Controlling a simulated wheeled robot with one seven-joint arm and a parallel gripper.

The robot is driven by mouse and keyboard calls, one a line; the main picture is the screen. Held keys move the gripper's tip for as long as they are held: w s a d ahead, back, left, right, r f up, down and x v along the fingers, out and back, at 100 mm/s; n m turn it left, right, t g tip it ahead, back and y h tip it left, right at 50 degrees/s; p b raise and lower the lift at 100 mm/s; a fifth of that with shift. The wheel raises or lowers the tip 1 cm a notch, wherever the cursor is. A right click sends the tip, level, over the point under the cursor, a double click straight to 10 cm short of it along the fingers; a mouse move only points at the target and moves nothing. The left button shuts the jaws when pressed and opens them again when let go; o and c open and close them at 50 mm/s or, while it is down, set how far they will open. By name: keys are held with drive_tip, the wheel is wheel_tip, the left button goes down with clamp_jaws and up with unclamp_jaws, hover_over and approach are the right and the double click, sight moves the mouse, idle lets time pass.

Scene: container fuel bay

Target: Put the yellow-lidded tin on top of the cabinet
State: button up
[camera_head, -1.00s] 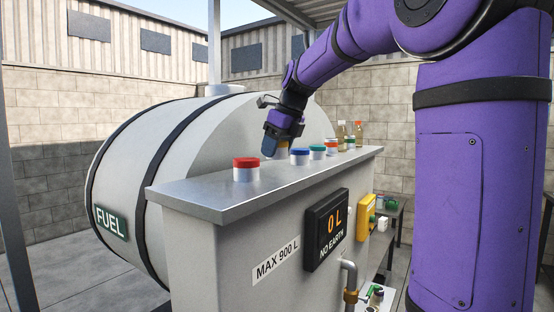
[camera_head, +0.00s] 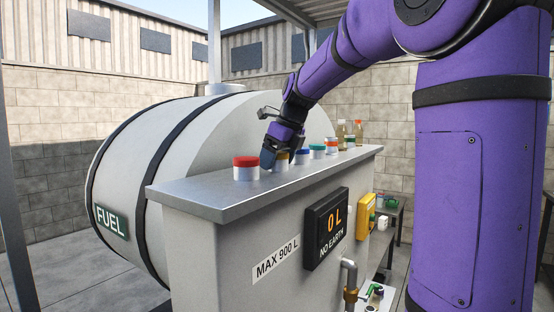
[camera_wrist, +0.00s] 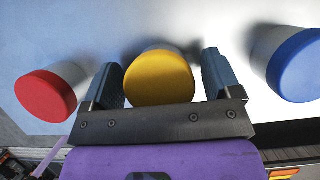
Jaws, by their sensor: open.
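The yellow-lidded tin (camera_wrist: 158,78) stands upright on the cabinet top (camera_head: 200,200), between the red-lidded and blue-lidded tins. In the wrist view it sits between the two fingers of my gripper (camera_wrist: 163,80), with a gap on each side. In the head view my gripper (camera_head: 275,157) is down at the cabinet top and hides most of this tin; only a bit of its yellow lid (camera_head: 283,154) shows. My gripper is open.
A red-lidded tin (camera_head: 246,168) stands close on the left and a blue-lidded tin (camera_head: 302,157) on the right. Farther right are more tins and bottles (camera_head: 358,131). The fuel tank (camera_head: 200,130) lies behind. The cabinet top's left end is clear.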

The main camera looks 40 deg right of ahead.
drive_tip(key=v, duration=1.2)
drive_tip(key=shift+r, duration=0.2)
drive_tip(key=shift+w, duration=0.1)
